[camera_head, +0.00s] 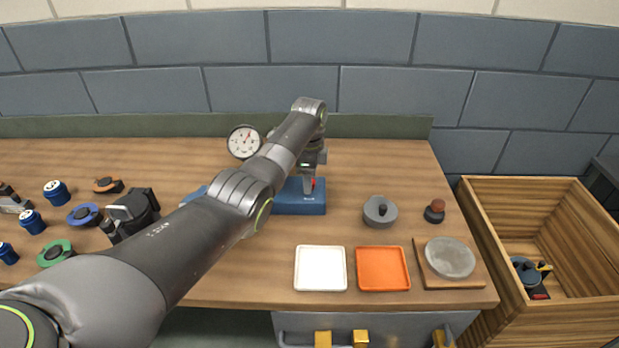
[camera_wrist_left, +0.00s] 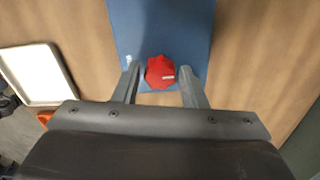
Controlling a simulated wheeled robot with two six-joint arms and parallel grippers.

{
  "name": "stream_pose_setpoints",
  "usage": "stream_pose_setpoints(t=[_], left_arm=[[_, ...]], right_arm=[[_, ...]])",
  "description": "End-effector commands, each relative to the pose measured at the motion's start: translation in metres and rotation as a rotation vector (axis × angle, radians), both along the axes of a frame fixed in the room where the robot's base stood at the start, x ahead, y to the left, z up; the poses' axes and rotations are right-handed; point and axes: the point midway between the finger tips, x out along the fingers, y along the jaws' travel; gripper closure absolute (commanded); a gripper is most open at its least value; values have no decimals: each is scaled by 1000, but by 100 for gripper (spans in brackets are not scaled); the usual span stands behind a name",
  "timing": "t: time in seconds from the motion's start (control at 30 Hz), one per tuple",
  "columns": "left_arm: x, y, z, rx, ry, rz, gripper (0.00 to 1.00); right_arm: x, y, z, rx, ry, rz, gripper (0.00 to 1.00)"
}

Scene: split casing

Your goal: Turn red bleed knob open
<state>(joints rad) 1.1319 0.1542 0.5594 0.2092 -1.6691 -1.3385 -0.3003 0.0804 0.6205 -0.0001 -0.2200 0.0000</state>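The red bleed knob (camera_wrist_left: 160,72) sits on a blue block (camera_wrist_left: 125,30) in the left wrist view. Only a small red part of the knob (camera_head: 313,183) shows in the head view, beside my left gripper (camera_head: 309,186) and above the blue block (camera_head: 300,207). My left gripper (camera_wrist_left: 160,82) is open, with one finger on each side of the knob. A narrow gap seems to show between the knob and each finger. My left forearm hides part of the fixture behind it. My right gripper is not in view.
A pressure gauge (camera_head: 243,142) stands behind my arm. A white tray (camera_head: 320,287), an orange tray (camera_head: 382,285) and a grey disc (camera_head: 449,257) on a board lie at front right. A wooden crate (camera_head: 485,245) stands at right. Several small parts lie at left.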

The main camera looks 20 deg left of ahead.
Motion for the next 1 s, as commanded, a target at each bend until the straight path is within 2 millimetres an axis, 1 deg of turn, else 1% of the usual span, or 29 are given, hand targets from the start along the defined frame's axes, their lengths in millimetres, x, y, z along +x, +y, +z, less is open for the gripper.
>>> stream_pose_setpoints(t=[0.03, 0.2, 0.23, 0.47, 0.63, 0.77, 1.0], left_arm=[[0, 0, 0, 0, 0, 0, 69], [0, 0, 0, 0, 0, 0, 91], [0, 0, 0, 0, 0, 0, 92], [0, 0, 1, 0, 0, 21, 92], [0, 0, 2, 0, 0, 88, 92], [0, 0, 3, 0, 1, 177, 92], [1, 0, 4, 0, 0, 393, 92]], right_arm=[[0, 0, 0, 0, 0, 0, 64], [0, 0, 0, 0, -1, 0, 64], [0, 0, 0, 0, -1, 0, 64], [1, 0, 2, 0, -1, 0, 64], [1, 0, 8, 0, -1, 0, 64], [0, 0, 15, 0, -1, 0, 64], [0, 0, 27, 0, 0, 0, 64]])
